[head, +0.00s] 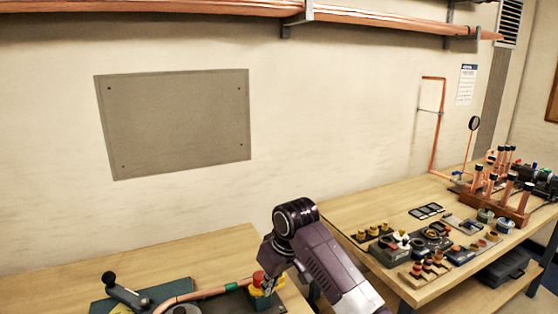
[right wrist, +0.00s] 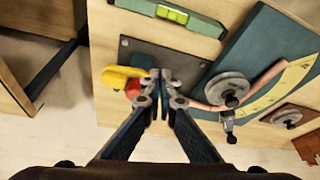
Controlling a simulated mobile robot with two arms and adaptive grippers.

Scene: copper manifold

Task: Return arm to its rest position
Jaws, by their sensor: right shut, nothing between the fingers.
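My right arm (head: 335,265) rises from the bottom of the head view and bends at a dark wrist joint over the near bench. In the right wrist view my right gripper (right wrist: 160,88) points down at the bench with its fingertips together and nothing between them. Its tips are close beside a yellow and red piece (right wrist: 122,78), partly covering it; whether they touch is unclear. The yellow and red piece also shows just below the wrist in the head view (head: 262,283). My left gripper is not in view.
A bent copper tube (head: 205,291) lies on the near bench, with a blue-green mat (right wrist: 235,60) and a spirit level (right wrist: 172,14) around it. The right bench (head: 345,205) carries fittings, tools and a copper manifold (head: 500,197). A gap separates the benches.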

